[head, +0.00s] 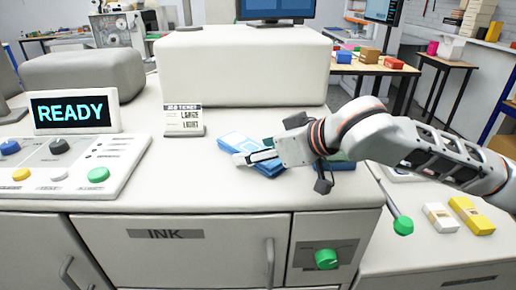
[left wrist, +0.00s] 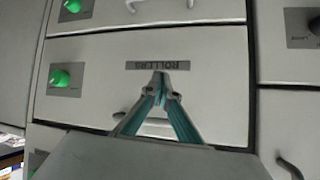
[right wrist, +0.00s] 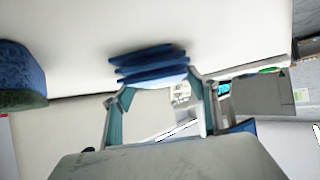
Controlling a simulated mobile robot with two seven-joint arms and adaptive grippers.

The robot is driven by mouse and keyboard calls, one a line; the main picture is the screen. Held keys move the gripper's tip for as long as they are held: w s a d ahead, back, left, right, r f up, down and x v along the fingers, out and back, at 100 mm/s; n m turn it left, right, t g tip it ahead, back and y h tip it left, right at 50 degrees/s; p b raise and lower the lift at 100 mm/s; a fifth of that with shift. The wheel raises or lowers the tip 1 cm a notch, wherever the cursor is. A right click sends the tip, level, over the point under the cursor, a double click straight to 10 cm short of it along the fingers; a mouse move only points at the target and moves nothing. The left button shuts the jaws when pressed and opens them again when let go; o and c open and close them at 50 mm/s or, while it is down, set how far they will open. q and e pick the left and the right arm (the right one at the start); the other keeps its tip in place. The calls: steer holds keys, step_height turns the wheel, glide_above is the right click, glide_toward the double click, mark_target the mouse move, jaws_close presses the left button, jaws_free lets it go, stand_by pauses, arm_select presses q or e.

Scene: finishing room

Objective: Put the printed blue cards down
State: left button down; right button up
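The blue cards (head: 236,141) lie in a stack on the white machine top, left of my right gripper. In the right wrist view the stack (right wrist: 150,64) shows edge-on in several layers, just past the fingertips. My right gripper (head: 262,156) is low over the stack's near part and hides some of it. In the right wrist view its fingers (right wrist: 160,88) stand wide apart; whether a tip touches the cards is unclear. My left gripper (left wrist: 160,76) is shut and empty, facing the drawer labelled as rollers (left wrist: 90,90); it is outside the head view.
A small sign (head: 183,121) stands left of the cards. A READY display (head: 72,111) and button panel (head: 65,165) are further left. A white raised block (head: 240,70) stands behind. A green-knobbed lever (head: 402,225) and yellow box (head: 470,215) are at the right.

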steer(key=shift+r, duration=0.15)
steer(key=p+v, duration=0.2)
steer(key=v, duration=1)
